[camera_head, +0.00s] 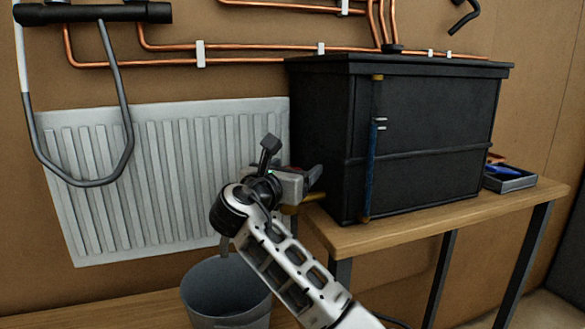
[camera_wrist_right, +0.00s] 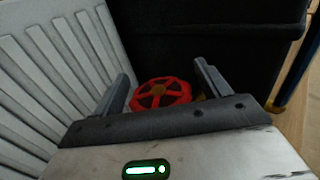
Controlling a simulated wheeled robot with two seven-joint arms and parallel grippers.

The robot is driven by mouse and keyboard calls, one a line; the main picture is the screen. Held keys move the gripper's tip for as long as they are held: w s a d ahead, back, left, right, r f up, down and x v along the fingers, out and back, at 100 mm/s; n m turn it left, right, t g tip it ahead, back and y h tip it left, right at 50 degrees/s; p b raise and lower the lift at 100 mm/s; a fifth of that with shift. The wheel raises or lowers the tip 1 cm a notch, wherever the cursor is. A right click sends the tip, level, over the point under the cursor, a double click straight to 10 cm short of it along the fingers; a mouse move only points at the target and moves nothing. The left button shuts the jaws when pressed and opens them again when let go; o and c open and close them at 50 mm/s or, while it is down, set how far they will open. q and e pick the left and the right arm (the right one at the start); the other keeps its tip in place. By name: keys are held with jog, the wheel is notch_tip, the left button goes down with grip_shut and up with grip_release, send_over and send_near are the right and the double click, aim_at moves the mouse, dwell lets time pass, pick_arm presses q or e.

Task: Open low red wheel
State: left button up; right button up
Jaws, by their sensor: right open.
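The red wheel (camera_wrist_right: 160,93) is a small spoked handwheel. In the right wrist view it shows between the two fingers of my right gripper (camera_wrist_right: 160,85), a little beyond the gripper body that hides its lower edge. The fingers are spread, one to each side of the wheel; I cannot tell whether they touch it. In the head view my right gripper (camera_head: 290,180) is in front of the radiator's right edge, beside the black tank, and it mostly hides the wheel. A yellow brass part (camera_head: 303,204) shows just below the gripper. My left gripper is not in view.
The white radiator (camera_head: 160,180) stands left of the gripper and the black tank (camera_head: 420,130) sits right on a wooden bench (camera_head: 400,228). Copper pipes (camera_head: 250,46) run above.

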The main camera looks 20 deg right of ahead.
jog(key=c, duration=1)
